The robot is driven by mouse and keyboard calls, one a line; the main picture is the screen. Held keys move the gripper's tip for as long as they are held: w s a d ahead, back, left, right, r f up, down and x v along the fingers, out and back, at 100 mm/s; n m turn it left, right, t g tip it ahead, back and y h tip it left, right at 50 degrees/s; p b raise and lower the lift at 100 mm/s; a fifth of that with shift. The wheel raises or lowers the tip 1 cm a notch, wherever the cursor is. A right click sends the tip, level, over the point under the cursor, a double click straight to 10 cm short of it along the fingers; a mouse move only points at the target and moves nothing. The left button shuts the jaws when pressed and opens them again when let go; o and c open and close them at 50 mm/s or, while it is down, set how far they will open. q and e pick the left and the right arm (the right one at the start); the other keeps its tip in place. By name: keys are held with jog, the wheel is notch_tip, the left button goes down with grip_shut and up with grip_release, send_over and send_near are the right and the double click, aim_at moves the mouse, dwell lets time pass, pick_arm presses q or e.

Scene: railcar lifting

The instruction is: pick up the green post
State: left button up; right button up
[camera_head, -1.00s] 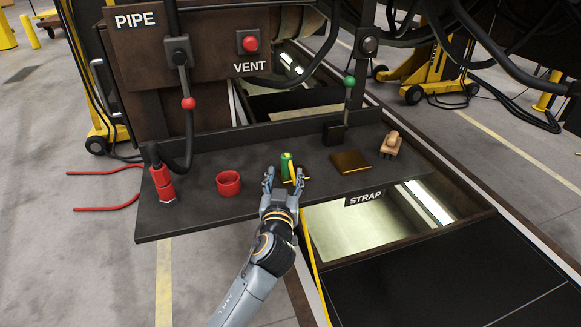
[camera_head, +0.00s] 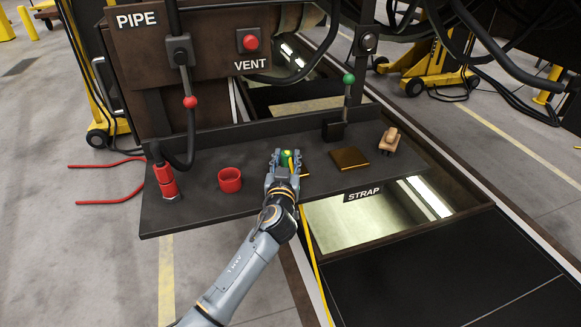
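The green post (camera_head: 287,158) stands upright on the dark shelf, with a yellow strap beside it. My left gripper (camera_head: 286,155) reaches over the shelf's front edge from below. Its two fingers stand on either side of the post, close against it, and look shut on it. The fingers and palm hide the post's lower part. The post does not look lifted. My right gripper is not in view.
A green-knobbed lever (camera_head: 348,79) rises behind. An open pit lies below on the right.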

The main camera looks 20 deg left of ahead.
pick_arm(q)
grip_shut()
